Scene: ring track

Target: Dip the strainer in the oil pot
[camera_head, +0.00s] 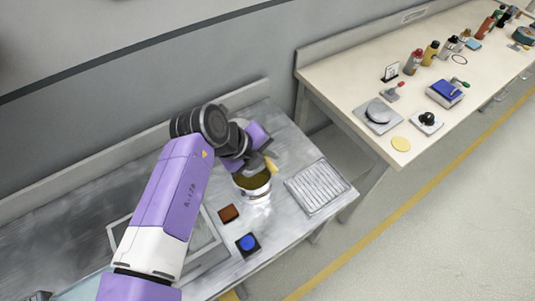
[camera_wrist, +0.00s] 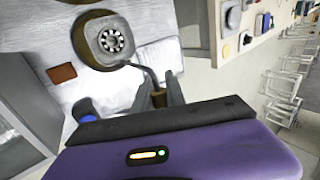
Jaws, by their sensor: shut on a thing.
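The oil pot (camera_head: 258,193) is a silver pot with brownish oil, standing on the metal counter in the head view. My gripper (camera_head: 262,163) is just above its back rim. In the wrist view my gripper (camera_wrist: 157,88) is shut on the brown handle (camera_wrist: 158,98) of the strainer (camera_wrist: 112,41). The strainer's grey head with a pattern of holes lies over the pot's opening, inside the dark rim of the pot (camera_wrist: 83,58). How deep it sits in the oil I cannot tell. In the head view my gripper and arm hide most of the strainer.
A ribbed metal tray (camera_head: 318,187) stands right of the pot. A brown block (camera_head: 228,213) and a blue button on a black base (camera_head: 248,243) lie in front. A glass-topped basin (camera_head: 200,240) is at left. A separate table (camera_head: 350,80) holds bottles and devices.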

